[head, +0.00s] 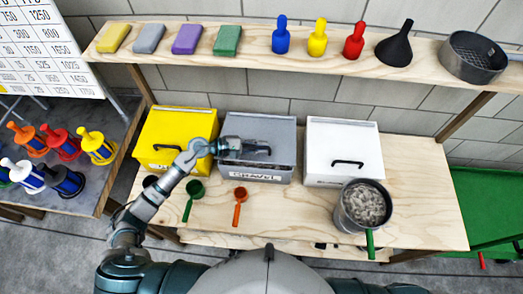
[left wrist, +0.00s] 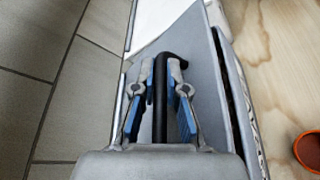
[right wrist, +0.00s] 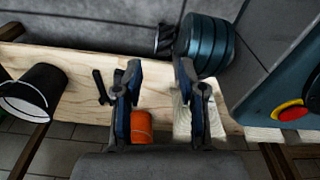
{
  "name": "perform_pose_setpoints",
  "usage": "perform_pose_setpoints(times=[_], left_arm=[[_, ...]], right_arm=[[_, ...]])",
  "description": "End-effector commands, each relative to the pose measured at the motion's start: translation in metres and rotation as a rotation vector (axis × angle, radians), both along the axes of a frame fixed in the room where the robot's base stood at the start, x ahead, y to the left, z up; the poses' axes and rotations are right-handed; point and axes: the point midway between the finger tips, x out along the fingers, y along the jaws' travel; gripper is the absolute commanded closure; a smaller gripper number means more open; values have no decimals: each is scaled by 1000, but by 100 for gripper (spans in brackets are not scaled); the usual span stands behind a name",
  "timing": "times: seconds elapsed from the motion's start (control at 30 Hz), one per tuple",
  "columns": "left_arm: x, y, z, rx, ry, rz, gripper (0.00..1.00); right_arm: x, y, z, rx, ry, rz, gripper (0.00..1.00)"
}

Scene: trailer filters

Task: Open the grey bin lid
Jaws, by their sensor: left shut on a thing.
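The grey bin (head: 255,176), labelled GRAVEL, stands on the wooden table between a yellow and a white bin. My left gripper (head: 262,150) is over its grey lid (head: 282,134), shut on the black handle. In the left wrist view the handle (left wrist: 160,110) runs between the two fingers of the left gripper (left wrist: 165,85). There a dark gap shows along the front edge of the lid (left wrist: 207,85); how far the lid is raised is hard to tell. My right gripper (right wrist: 162,88) shows only in the right wrist view, fingers apart and empty.
The yellow bin (head: 176,125) and white bin (head: 343,140) flank the grey one closely. Green (head: 194,188) and orange (head: 240,194) scoops lie in front. A pot of gravel (head: 347,215) stands at right. A shelf (head: 258,40) with blocks and a funnel (head: 397,47) runs above.

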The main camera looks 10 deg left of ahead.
Motion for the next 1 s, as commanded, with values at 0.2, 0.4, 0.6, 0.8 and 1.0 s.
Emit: perform_pose_setpoints(times=[0.2,0.4,0.6,0.8,1.0], left_arm=[[19,5,33,5,156,12,100],[34,6,52,3,287,14,100],[44,5,63,3,375,13,100],[49,6,68,2,417,13,100],[49,6,68,2,424,14,100]], right_arm=[[-31,-7,-3,-5,14,5,60],[-38,-8,-6,-5,15,6,60],[-36,-8,-6,-5,14,5,60],[-33,-10,-6,-3,14,7,60],[-33,-10,-6,-2,14,6,60]])
